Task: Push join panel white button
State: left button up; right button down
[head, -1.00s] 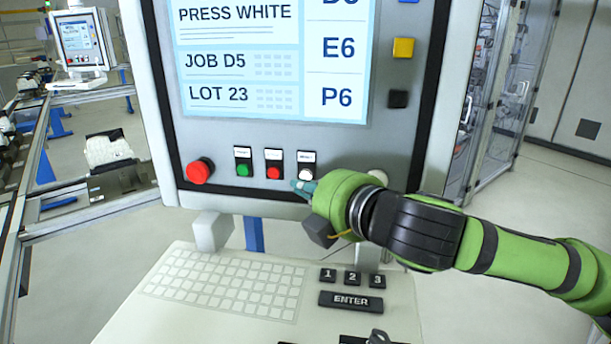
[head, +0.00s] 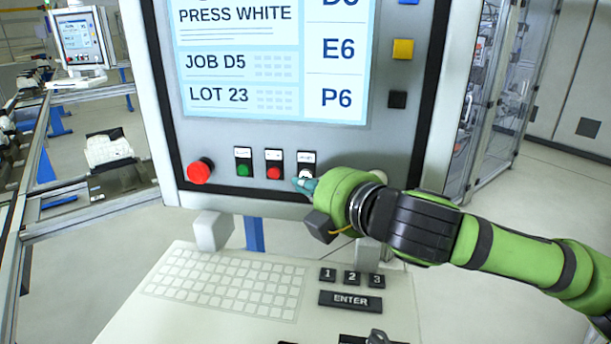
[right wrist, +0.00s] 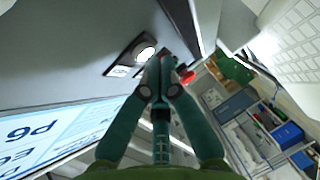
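The white button (head: 306,173) is the right one of three labelled buttons on the lower edge of the panel (head: 225,183). The fingertips of my right gripper (head: 302,184) overlap its lower part in the head view. In the right wrist view the white button (right wrist: 146,53) shows as a bright disc on its black plate, just beside the tips of my right gripper (right wrist: 159,62). The two teal fingers meet at their tips with nothing between them. I cannot tell whether they touch the button. My left gripper is not in view.
A green button (head: 243,170) and a red button (head: 274,172) sit left of the white one, with a large red mushroom button (head: 199,171) further left. The screen (head: 270,60) is above. A keyboard shelf (head: 180,325) with an ENTER key (head: 350,299) lies below.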

jog(key=shift+w+d, duration=0.1)
jog(key=shift+w, duration=0.35)
dwell(0.3)
jog(key=shift+s, duration=0.1)
dwell(0.3)
jog(key=shift+s, duration=0.7)
jog(key=s, duration=0.2)
jog(key=s+a, duration=0.1)
jog(key=s, duration=0.2)
jog(key=shift+a, duration=0.2)
dwell(0.5)
